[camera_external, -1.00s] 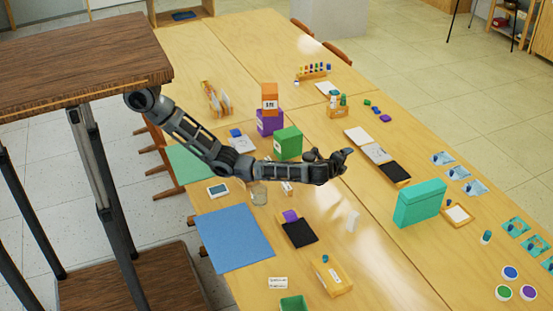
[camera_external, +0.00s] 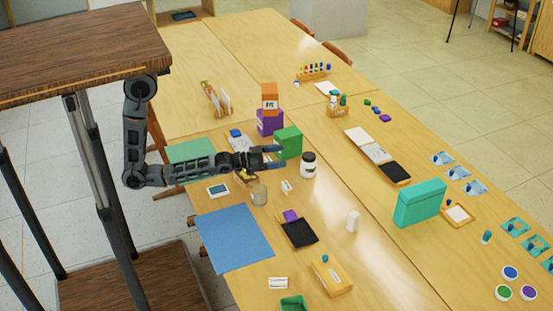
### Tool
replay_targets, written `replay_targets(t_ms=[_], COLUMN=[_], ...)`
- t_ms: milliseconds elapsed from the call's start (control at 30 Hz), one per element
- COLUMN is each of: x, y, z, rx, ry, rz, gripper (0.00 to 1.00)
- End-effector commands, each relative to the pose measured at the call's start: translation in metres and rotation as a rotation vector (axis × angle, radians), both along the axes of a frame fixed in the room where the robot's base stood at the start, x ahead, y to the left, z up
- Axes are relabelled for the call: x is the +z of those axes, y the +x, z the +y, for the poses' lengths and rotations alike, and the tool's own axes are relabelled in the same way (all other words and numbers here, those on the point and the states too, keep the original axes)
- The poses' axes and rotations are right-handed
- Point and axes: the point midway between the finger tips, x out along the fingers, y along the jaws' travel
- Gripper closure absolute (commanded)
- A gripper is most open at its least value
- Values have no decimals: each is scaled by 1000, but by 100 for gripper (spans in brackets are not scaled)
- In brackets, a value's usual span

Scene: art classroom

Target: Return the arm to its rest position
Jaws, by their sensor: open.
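My arm hangs from the brown wooden top of my body at the left, its upper part pointing down and its forearm reaching right over the table's near edge. My gripper (camera_external: 277,156) is open and looks empty. In the picture it lies just in front of the green box (camera_external: 289,142) and left of the white jar with a dark lid (camera_external: 308,165). I cannot tell how high it is above the table or whether it touches the box.
The wooden table (camera_external: 370,262) holds a purple box (camera_external: 269,122) with an orange box (camera_external: 269,97) on it, a glass cup (camera_external: 259,194), a blue mat (camera_external: 234,238), a green mat (camera_external: 190,152) and a teal box (camera_external: 420,203).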

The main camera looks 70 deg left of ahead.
Motion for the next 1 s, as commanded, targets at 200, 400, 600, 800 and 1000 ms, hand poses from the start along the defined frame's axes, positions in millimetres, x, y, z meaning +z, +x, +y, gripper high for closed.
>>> replay_targets(t_ms=[200,400,600,800,1000], x=[-1,-31,-44,-41,-32], y=[-72,-142,-212,-275,-312], z=[51,94,130,158,172], rx=[56,133,208,273,312], ry=[-134,-115,-89,-61,-39], rz=[11,107,199,286,342], gripper=[15,15,15,15,15])
